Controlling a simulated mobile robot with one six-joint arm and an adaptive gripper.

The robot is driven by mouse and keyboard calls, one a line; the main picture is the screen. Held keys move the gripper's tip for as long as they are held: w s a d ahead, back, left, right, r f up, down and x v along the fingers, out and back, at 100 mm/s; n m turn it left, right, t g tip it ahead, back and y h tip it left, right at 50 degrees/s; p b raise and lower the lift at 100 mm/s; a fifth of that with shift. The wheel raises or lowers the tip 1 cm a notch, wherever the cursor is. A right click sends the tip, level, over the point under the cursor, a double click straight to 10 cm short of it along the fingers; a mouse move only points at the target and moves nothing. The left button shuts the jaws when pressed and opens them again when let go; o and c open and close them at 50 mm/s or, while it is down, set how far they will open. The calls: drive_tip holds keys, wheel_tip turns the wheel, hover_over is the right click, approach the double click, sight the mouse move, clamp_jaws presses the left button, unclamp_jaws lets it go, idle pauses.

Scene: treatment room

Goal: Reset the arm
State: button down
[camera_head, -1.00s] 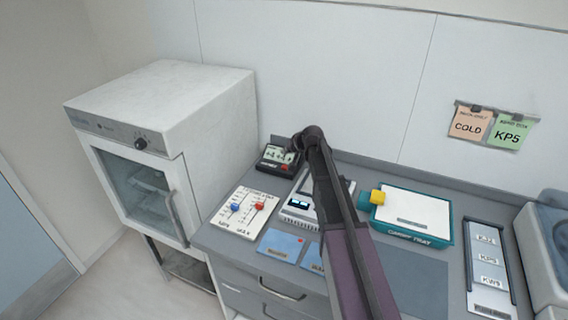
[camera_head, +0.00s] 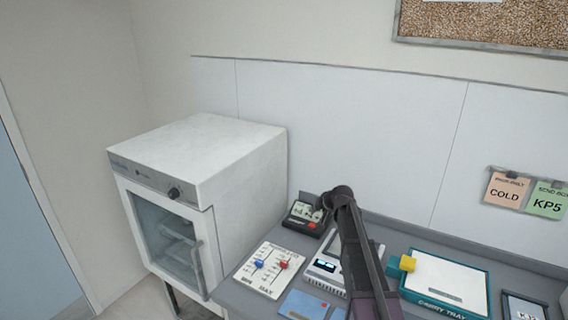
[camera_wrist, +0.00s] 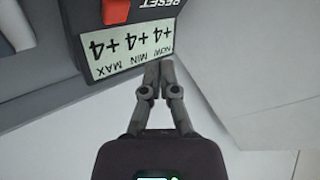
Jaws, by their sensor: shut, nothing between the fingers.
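My arm (camera_head: 360,255) reaches over the counter, and my gripper is at its far end, beside a small dark device (camera_head: 306,218). In the wrist view my gripper (camera_wrist: 158,64) is shut, with nothing between the fingers. Its tips are by the lower edge of the device's pale display (camera_wrist: 135,45), which reads +4 under NOW, MIN and MAX. I cannot tell whether they touch it. A red button (camera_wrist: 122,10) marked RESET is at the top of the wrist view.
A white glass-door fridge (camera_head: 200,190) stands left of the counter. The wall rises behind.

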drive_tip(key=s+f+g, duration=0.1)
drive_tip(key=s, duration=0.5)
drive_tip(key=s+a+f+n+g+h, duration=0.1)
drive_tip(key=s, duration=0.6)
drive_tip(key=s+a+f+n+g+h, duration=0.1)
drive_tip(key=s+f+g, duration=0.1)
drive_tip(key=s, duration=0.5)
drive_tip(key=shift+f, duration=0.1)
drive_tip(key=s+g+h, duration=0.1)
drive_tip(key=s, duration=0.4)
drive_tip(key=s+d+f+g+h, duration=0.1)
drive_tip(key=s, duration=0.5)
drive_tip(key=s+g, duration=0.1)
drive_tip(key=s, duration=0.4)
drive_tip(key=shift+s+d+f+n+g+h, duration=0.15)
drive_tip(key=shift+d+n+g+h, duration=0.15)
drive_tip(key=shift+d+h, duration=0.1)
